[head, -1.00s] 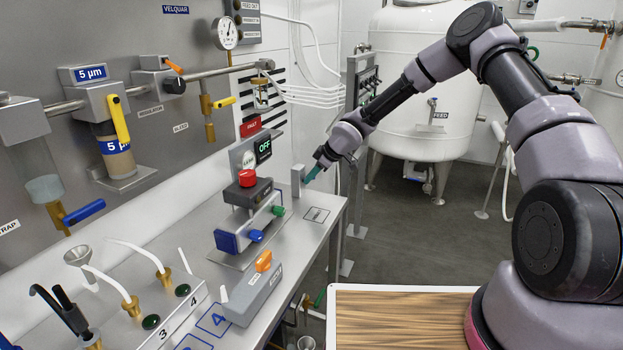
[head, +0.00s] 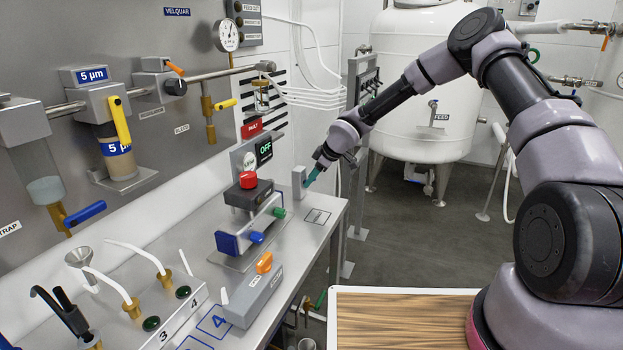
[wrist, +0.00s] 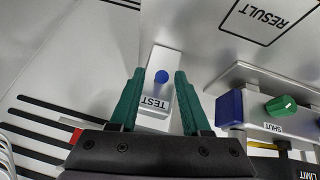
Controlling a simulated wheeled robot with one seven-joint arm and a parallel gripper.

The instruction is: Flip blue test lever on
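The blue test lever (wrist: 161,76) shows as a small round blue end on a grey block labelled TEST (wrist: 156,105) in the wrist view. The block (head: 298,183) stands upright near the far end of the bench in the head view, where its lever cannot be made out. My gripper (wrist: 159,74) is open, with its green fingers apart. In the wrist view the lever appears between the fingertips; I cannot tell how deep they reach or whether they touch it. In the head view the green fingertips (head: 311,178) are just right of the block.
A fixture with a blue block (wrist: 230,108) and a green knob (wrist: 281,105) marked SHUT stands close by on the right. A red button (head: 248,179) and an OFF display (head: 264,149) are nearby on the bench. A RESULT outline (wrist: 267,18) marks clear bench surface.

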